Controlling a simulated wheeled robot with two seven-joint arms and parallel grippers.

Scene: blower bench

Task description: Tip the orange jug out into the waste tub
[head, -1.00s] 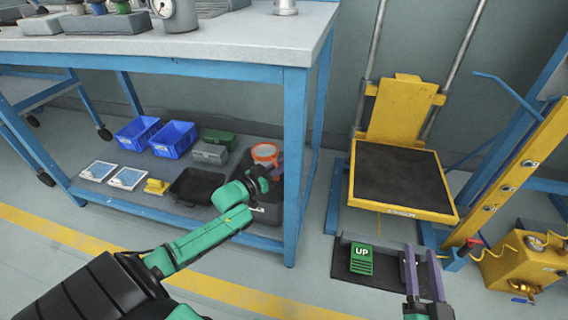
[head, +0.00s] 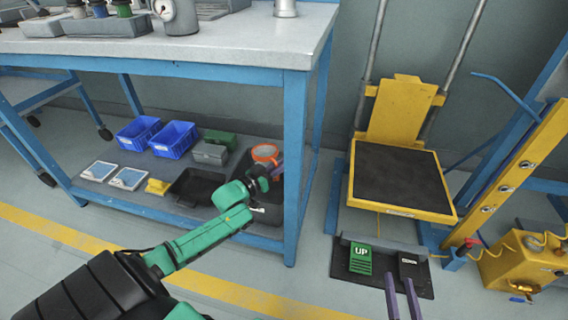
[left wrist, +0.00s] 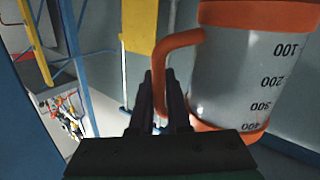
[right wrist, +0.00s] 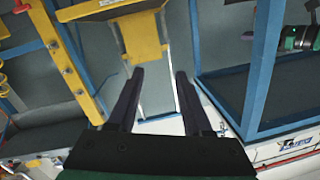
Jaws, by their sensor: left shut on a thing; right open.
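The orange jug (head: 265,151) is at the right end of the bench's lower shelf, its orange rim showing as a ring around a grey inside. My left gripper (head: 279,168) is shut on its orange handle (left wrist: 180,42). The left wrist view shows the jug's clear, marked wall (left wrist: 235,75) close to the fingers; any contents cannot be told. A dark grey tub (head: 276,207), apparently the waste tub, stands below the jug, partly hidden by my left arm. My right gripper (head: 400,279) is open and empty, low in front of the lift; its spread fingers also show in the right wrist view (right wrist: 160,75).
Blue bins (head: 173,139), a black tray (head: 191,185) and a small yellow item (head: 157,186) share the shelf. A blue bench leg (head: 294,170) stands right of the jug. A yellow lift (head: 404,211) and a floor pedal marked UP (head: 361,258) are at right.

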